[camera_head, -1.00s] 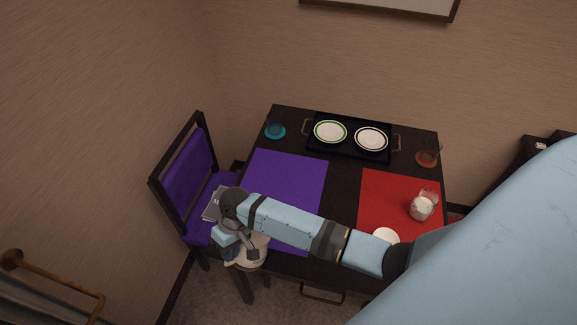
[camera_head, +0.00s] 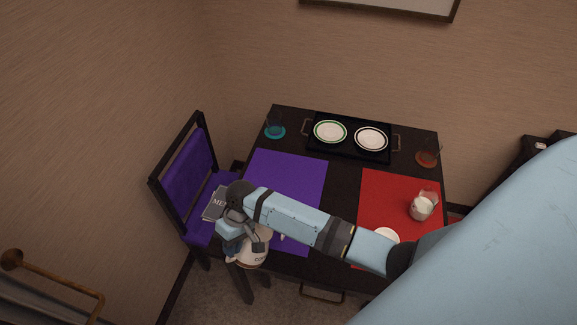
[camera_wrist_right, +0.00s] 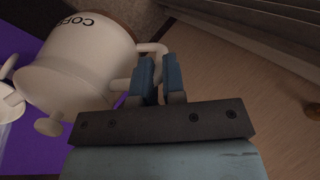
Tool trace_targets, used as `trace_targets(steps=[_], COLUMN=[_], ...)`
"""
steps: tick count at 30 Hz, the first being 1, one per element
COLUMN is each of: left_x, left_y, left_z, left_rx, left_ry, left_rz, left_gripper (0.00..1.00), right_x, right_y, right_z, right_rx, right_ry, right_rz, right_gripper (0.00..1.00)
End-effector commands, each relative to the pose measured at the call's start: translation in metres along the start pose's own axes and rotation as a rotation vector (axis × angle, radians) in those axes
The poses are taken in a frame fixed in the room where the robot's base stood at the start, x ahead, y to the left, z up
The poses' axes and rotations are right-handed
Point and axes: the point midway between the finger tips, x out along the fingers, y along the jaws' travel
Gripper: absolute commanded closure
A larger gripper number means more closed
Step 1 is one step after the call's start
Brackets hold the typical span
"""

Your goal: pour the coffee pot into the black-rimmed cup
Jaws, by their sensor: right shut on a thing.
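The white coffee pot (camera_head: 254,257), with dark lettering, is at the near left table corner. My right gripper (camera_head: 250,240) is shut on its handle; the fingers (camera_wrist_right: 161,80) and pot (camera_wrist_right: 85,55) show large in the right wrist view. The pot looks close to upright in the head view; its contents cannot be seen. A white cup or dish (camera_head: 387,236) stands on the red mat, partly hidden by my right arm; I cannot tell its rim colour. A white piece (camera_wrist_right: 9,93) at the wrist view's left edge is unclear: spout or another vessel. My left gripper is not seen.
A purple chair (camera_head: 190,175) with a menu (camera_head: 214,204) stands left.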

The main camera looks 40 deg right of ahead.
Motion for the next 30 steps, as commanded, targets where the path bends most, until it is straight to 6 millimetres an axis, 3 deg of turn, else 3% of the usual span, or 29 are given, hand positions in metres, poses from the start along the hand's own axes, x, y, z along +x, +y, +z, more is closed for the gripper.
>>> trace_targets(steps=[30], left_x=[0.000], left_y=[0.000], left_z=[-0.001], left_rx=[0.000], left_ry=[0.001], left_rz=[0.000], left_gripper=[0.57], right_x=[-0.016], right_y=[0.002], right_z=[0.001], right_rx=[-0.007], right_ry=[0.003], right_rz=[-0.048], right_gripper=[1.00])
